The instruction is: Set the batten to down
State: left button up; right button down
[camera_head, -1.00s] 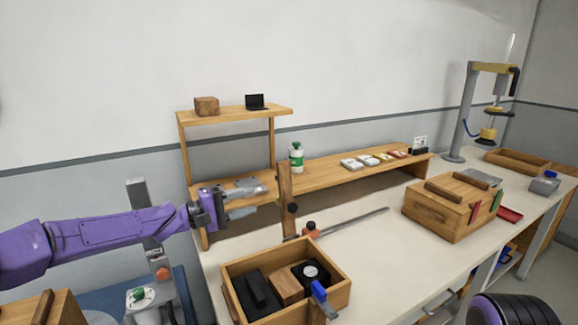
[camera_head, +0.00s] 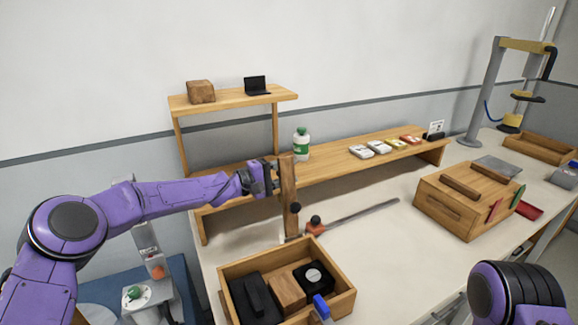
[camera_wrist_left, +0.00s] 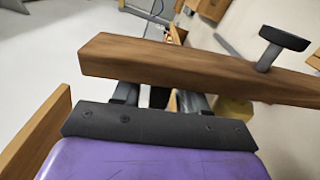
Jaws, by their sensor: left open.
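My left gripper (camera_head: 272,177) is open at the upper part of the batten, from the left. In the left wrist view the batten (camera_wrist_left: 190,68) lies across the picture, just beyond the gripper's dark palm. The fingers (camera_wrist_left: 158,98) pass behind it there, and their tips are hidden. I cannot tell whether they touch it. My right gripper is not in view; only a purple and black part of my right arm shows.
An open wooden box (camera_head: 288,262) with dark and wooden blocks stands just in front of the batten. An orange clamp (camera_head: 315,227) with a long metal bar lies to its right. A shelf (camera_head: 235,99) rises behind.

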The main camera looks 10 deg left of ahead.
pick_arm(q)
jog(key=shift+d+r, duration=0.15)
jog(key=shift+d, duration=0.05)
grip_shut()
jog(key=shift+s+f+b, duration=0.1)
jog(key=shift+f+b, duration=0.1)
jog(key=shift+b, duration=0.3)
jog(key=s+d+m+b, duration=0.6)
jog(key=s+b, duration=0.3)
jog(key=b, duration=1.1)
jog(key=shift+s+d+r+m, duration=0.25)
jog(key=shift+r+m, duration=0.1)
jog(key=shift+m, duration=0.25)
